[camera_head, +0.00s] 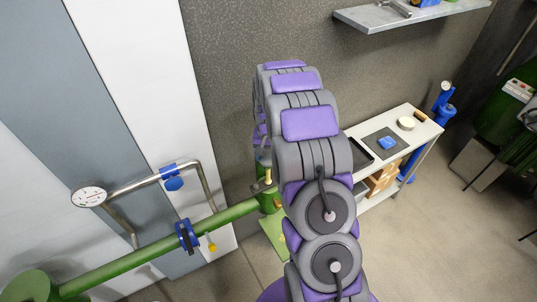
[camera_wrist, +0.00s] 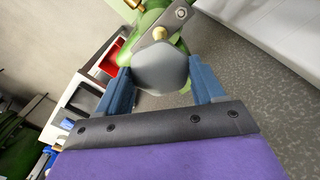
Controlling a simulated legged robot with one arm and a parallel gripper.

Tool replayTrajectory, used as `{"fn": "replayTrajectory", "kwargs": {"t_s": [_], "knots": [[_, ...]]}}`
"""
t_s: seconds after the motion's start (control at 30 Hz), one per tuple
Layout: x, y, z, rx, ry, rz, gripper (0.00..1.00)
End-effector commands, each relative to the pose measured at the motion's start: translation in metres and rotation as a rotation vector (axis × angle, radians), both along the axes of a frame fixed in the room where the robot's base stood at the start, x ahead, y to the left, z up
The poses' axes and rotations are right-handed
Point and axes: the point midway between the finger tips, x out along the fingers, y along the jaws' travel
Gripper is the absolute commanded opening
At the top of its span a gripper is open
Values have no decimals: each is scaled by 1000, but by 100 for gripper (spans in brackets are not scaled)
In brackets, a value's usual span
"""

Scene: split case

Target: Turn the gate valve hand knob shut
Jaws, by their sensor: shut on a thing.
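In the wrist view, a grey rounded hand knob (camera_wrist: 160,70) sits between the two blue fingers of my gripper (camera_wrist: 161,74). The gripper is shut on it, with one finger on each side. Behind the knob are a flat metal bar with a bolt (camera_wrist: 160,33) and a green valve body (camera_wrist: 163,18). In the head view, my arm hides the gripper and the knob. A bit of brass and metal fitting (camera_head: 267,179) shows just left of my arm, at the end of the green pipe (camera_head: 237,211).
A blue clamp-like valve part (camera_head: 187,237) sits on the green pipe. A steel pipe (camera_head: 150,180) with a gauge (camera_head: 89,195) runs above. Right of my arm stands a white shelf table (camera_head: 425,131) with small items. A wall shelf (camera_head: 410,17) hangs above. Floor at lower right is clear.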

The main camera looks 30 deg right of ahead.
Motion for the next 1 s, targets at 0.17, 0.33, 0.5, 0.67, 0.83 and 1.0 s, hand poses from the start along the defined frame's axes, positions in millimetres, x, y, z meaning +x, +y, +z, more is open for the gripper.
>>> {"fn": "replayTrajectory", "kwargs": {"t_s": [0.17, 0.33, 0.5, 0.67, 0.83, 1.0], "knots": [[1, -3, 0, -4, -4, 0, 37], [1, -2, 0, -5, -5, -26, 37], [1, -3, -1, -6, -6, -140, 37], [1, -2, 0, -5, -6, -191, 37], [1, -2, 1, -4, -5, -191, 37], [1, -2, 1, -4, -5, -191, 78]]}}
